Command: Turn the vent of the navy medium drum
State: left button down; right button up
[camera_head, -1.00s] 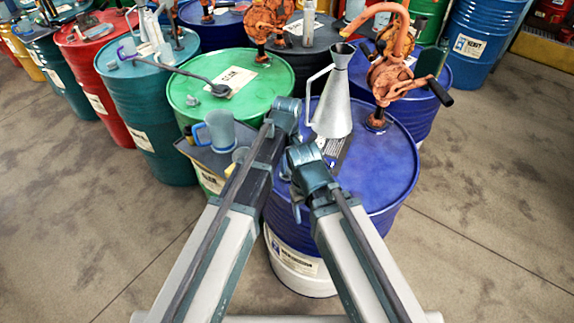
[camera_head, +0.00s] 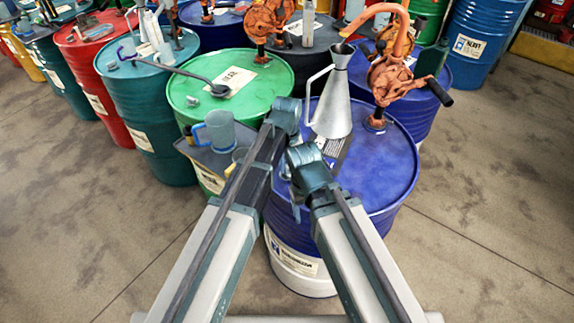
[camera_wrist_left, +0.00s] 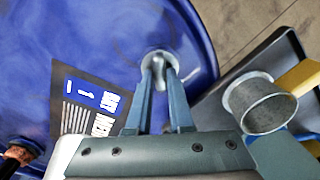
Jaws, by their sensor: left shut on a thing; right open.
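The navy drum (camera_head: 378,170) stands in front of me, with a white lower band and a label reading partly MEDIUM. In the left wrist view its blue top (camera_wrist_left: 110,35) carries a small pale vent (camera_wrist_left: 158,60) near the rim. My left gripper (camera_wrist_left: 160,76) is shut on this vent, with one finger on each side. In the head view the left fingertips and the vent are hidden behind my arms. My right gripper (camera_head: 291,193) is open and empty, low over the near side of the drum.
An orange hand pump (camera_head: 392,75) and a metal funnel (camera_head: 333,105) stand on the navy drum. A dark tray (camera_head: 205,160) with a blue-grey jug (camera_head: 220,128) is to its left. A green drum (camera_head: 275,85) stands behind. The floor at right is clear.

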aim_at(288, 169)
pick_arm(q)
jog(key=m, duration=1.2)
jog(key=shift+d, duration=0.1)
jog(key=shift+m, duration=0.4)
jog(key=c, duration=0.8)
grip_release()
jog(key=shift+r, duration=0.2)
notch_tip(288, 169, up, 14)
jog(key=p, duration=1.3)
jog(key=shift+f+p, duration=0.25)
jog(key=shift+p, duration=0.15)
